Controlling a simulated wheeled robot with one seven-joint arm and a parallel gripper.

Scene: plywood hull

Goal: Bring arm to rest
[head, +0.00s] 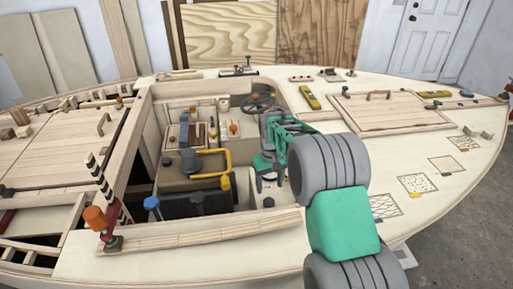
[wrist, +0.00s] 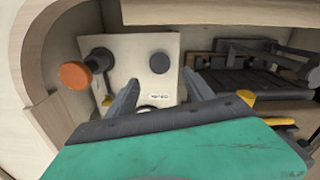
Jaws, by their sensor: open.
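My gripper (head: 269,181) hangs over the right part of the open cockpit in the head view, with my grey and green arm reaching to it from the lower right. In the wrist view its two dark fingers (wrist: 160,80) are spread apart with nothing held between them. Beyond them is a pale panel (wrist: 143,58) with dark round knobs and a small label. My arm hides part of the cockpit's right side and the deck behind it.
The cockpit holds a yellow bent handle (head: 216,160), a steering wheel (head: 259,101) and a dark box (head: 196,203). An orange knob (wrist: 75,75) sits left of the fingers. Hatches and small items lie right.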

